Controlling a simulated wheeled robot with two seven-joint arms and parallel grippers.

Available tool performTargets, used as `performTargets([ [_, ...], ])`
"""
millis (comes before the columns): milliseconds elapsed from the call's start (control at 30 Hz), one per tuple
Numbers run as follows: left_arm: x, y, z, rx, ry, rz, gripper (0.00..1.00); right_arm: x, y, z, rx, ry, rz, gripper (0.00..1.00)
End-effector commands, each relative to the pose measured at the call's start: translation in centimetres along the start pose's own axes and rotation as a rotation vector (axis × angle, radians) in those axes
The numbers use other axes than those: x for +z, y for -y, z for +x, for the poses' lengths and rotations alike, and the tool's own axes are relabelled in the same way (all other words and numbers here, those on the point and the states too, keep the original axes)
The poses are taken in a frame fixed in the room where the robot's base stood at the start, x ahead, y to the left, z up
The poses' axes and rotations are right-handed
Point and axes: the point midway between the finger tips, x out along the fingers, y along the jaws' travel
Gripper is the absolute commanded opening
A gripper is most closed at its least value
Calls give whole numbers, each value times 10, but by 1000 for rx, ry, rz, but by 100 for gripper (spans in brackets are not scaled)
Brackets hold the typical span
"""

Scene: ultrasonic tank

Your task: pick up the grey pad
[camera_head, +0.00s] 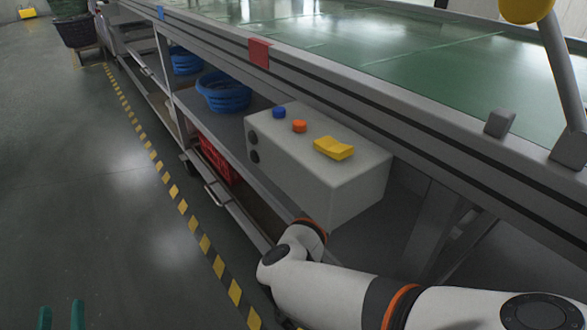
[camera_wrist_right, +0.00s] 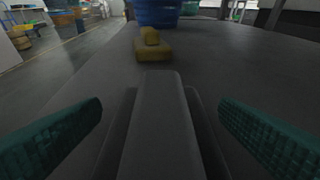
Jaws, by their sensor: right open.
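A long grey block with a rounded far end, seemingly the grey pad (camera_wrist_right: 152,130), lies in the middle of the right wrist view. It points away from me on a dark grey surface. My right gripper (camera_wrist_right: 160,108) is open, with one teal finger on each side of the pad and a gap to both. I cannot tell how high the fingers are above the surface. In the head view the right gripper and the pad are hidden. My left gripper (camera_head: 61,308) is at the bottom left edge, its two teal fingertips apart, with nothing seen between them.
Yellow blocks (camera_wrist_right: 153,50) lie beyond the pad, before a blue basket (camera_wrist_right: 157,12). In the head view, a grey control box (camera_head: 325,185) with buttons hangs below the tank's rail, above my right arm. Blue baskets (camera_head: 222,92) and a red crate (camera_head: 218,160) are on the shelves.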

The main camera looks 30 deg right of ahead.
Motion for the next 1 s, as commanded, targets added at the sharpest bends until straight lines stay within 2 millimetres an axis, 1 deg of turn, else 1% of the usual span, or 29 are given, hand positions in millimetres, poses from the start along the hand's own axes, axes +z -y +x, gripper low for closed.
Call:
performTargets([
  [233,2,0,0,0,8,-1,33,0,0,0,0,0,-1,85],
  [267,2,0,0,0,8,-1,33,0,0,0,0,0,0,81],
  [533,1,0,0,0,7,0,33,0,0,0,0,0,0,37],
  [867,1,0,0,0,-1,0,33,2,0,-1,0,0,0,36],
  [933,-1,0,0,1,-17,0,33,4,0,-2,0,0,0,36],
  [1000,-8,-1,-1,3,-61,1,33,8,0,-4,0,0,-1,36],
])
